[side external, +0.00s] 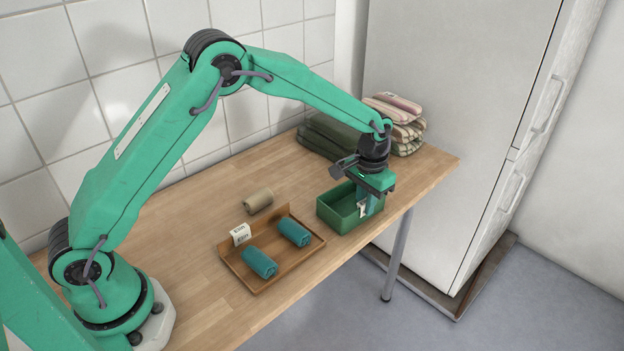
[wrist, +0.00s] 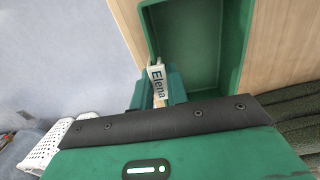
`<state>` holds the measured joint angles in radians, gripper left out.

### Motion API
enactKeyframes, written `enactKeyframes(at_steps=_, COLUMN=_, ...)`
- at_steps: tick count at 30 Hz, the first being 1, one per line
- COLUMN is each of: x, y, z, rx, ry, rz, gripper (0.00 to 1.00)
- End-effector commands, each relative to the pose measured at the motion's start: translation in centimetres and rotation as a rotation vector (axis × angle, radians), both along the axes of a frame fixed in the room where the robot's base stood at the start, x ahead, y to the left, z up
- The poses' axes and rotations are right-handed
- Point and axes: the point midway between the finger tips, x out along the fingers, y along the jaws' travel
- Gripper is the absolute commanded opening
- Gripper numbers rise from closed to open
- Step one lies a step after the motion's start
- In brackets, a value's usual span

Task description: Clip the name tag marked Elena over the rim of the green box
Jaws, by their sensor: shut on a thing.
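The green box (side external: 337,217) stands open and empty near the table's right front edge; its interior and wall also show in the wrist view (wrist: 205,75). My gripper (side external: 364,208) points down at the box's near right side. It is shut on the white name tag (wrist: 157,84), which reads "Elena" in the wrist view, between teal fingers. The tag also shows as a small white patch in the side view (side external: 363,210). It is at the box's rim; I cannot tell whether its clip straddles the wall.
A wooden tray (side external: 265,283) left of the box holds two teal rolls (side external: 259,262) and has a white tag (side external: 241,235) at its rim. Dark green folded cloths (side external: 325,138) and striped towels (side external: 405,130) are stacked behind the box.

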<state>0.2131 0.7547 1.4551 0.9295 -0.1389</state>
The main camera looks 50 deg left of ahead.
Motion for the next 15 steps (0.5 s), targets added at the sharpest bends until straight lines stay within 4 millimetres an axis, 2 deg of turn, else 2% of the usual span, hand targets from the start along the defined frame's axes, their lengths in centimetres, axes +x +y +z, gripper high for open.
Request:
enactKeyframes(at_steps=9, x=0.00, y=0.00, z=0.00, rx=0.000, ry=0.000, rz=0.000, gripper=0.00)
enactKeyframes(at_steps=10, x=0.00, y=0.00, z=0.00, rx=0.000, ry=0.000, rz=0.000, gripper=0.21)
enactKeyframes(at_steps=12, x=0.01, y=0.00, z=0.00, rx=0.000, ry=0.000, rz=0.000, gripper=0.35)
enactKeyframes(at_steps=13, x=0.01, y=0.00, z=0.00, rx=0.000, ry=0.000, rz=0.000, gripper=0.41)
enactKeyframes(at_steps=15, x=0.01, y=0.00, z=0.01, rx=0.000, ry=0.000, rz=0.000, gripper=0.41)
